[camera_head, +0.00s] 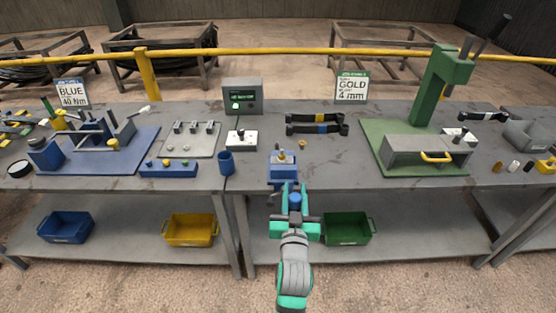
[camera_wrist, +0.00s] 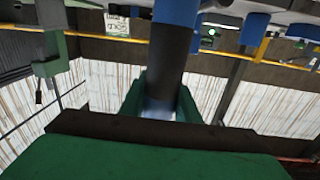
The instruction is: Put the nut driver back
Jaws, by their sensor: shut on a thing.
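My gripper (camera_head: 294,212) is in front of the bench's near edge, in the lower middle of the head view. Its green fingers (camera_wrist: 160,105) are shut on the nut driver, a cylinder with a dark grey section (camera_wrist: 166,60) and blue at its far end in the wrist view. In the head view only a small blue part (camera_head: 295,199) of it shows between the fingers. A blue block (camera_head: 283,172) with a brass-coloured top piece stands on the bench just beyond my gripper. A dark blue cup (camera_head: 226,162) stands to its left. I cannot tell whether the driver touches the block.
Left on the bench are a blue strip with knobs (camera_head: 168,169), a grey plate with pegs (camera_head: 190,139) and a blue fixture (camera_head: 100,150). Black straps (camera_head: 316,124) lie behind the block. A green press (camera_head: 436,90) stands right. Bins (camera_head: 347,229) sit on the lower shelf.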

